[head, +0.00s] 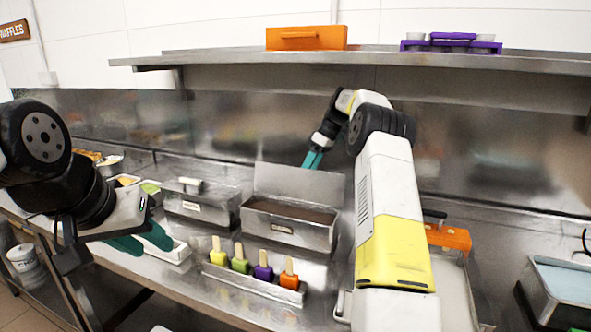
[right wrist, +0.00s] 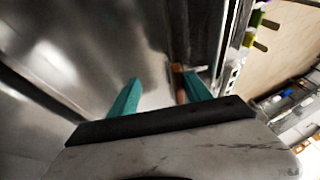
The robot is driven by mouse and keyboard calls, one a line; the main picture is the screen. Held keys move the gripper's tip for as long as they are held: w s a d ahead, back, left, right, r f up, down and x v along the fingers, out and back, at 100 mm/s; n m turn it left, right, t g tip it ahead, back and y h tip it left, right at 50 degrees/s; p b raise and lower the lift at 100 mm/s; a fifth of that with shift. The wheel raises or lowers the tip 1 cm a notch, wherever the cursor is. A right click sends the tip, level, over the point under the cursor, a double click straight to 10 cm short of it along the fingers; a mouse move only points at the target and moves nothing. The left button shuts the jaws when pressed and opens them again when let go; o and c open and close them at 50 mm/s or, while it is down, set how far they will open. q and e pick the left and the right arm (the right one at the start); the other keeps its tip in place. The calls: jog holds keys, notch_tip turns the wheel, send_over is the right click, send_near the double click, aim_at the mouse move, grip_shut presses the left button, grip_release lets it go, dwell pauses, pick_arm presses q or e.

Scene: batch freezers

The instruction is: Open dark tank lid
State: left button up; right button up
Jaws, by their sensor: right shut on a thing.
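The dark tank (head: 312,236) is a steel box with a label on its front and dark brown contents showing. Its steel lid (head: 290,181) stands raised, tilted up along the back edge. My right gripper (head: 313,160) is at the lid's top edge and shut on the lid; its exact hold is partly hidden. In the right wrist view the teal fingers (right wrist: 162,92) stand around a small part of it, with a brown strip beside one finger. My left gripper (head: 142,241) hangs at the left over the counter, its teal fingers apart and empty.
A closed steel tank (head: 203,208) stands left of the dark tank. A rack (head: 250,284) of colourful ice pops sits in front. An orange box (head: 306,39) and purple tray (head: 450,45) are on the shelf above. A tank with pale blue contents (head: 566,283) is at right.

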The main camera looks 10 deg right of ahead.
jog(key=shift+d, duration=0.2)
jog(key=s+a+r, duration=0.2)
jog(key=s, duration=0.5)
jog(key=s+a+r, duration=0.3)
jog(key=s, duration=0.5)
jog(key=shift+s, duration=0.2)
jog(key=shift+a, duration=0.1)
